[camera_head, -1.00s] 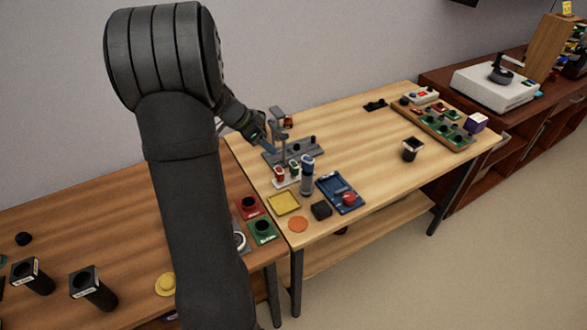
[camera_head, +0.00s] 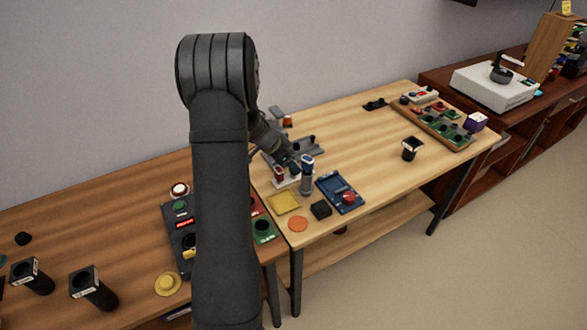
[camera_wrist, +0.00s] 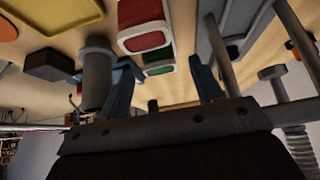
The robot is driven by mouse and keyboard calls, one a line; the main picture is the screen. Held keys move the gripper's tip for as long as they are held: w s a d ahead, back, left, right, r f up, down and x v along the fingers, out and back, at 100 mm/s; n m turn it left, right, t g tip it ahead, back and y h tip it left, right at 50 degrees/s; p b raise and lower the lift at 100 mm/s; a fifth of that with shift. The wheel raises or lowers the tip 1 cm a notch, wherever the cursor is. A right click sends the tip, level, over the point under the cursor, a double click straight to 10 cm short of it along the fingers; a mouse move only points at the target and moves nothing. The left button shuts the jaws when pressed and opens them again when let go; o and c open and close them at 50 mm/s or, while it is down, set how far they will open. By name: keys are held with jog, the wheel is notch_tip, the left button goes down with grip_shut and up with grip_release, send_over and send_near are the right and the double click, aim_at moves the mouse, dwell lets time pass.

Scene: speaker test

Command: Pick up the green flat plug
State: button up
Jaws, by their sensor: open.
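The green flat plug (camera_wrist: 160,54) shows in the wrist view as a green block with a pale band, just beyond the red flat plug (camera_wrist: 143,22). My gripper (camera_wrist: 161,72) is open, with one blue finger on each side of the green plug. I cannot tell whether either finger touches it. In the head view my gripper (camera_head: 293,162) is low over the small white holder (camera_head: 284,185) and largely hides the green plug there. The red plug (camera_head: 279,173) still shows at its left.
A grey fixture with posts (camera_head: 306,146) is behind. A yellow tray (camera_head: 285,202), a black block (camera_head: 321,209) and a blue tray (camera_head: 333,186) lie in front.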

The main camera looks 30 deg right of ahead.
jog(key=shift+d+f, duration=0.3)
jog(key=shift+f, duration=0.15)
jog(key=c, duration=1.1)
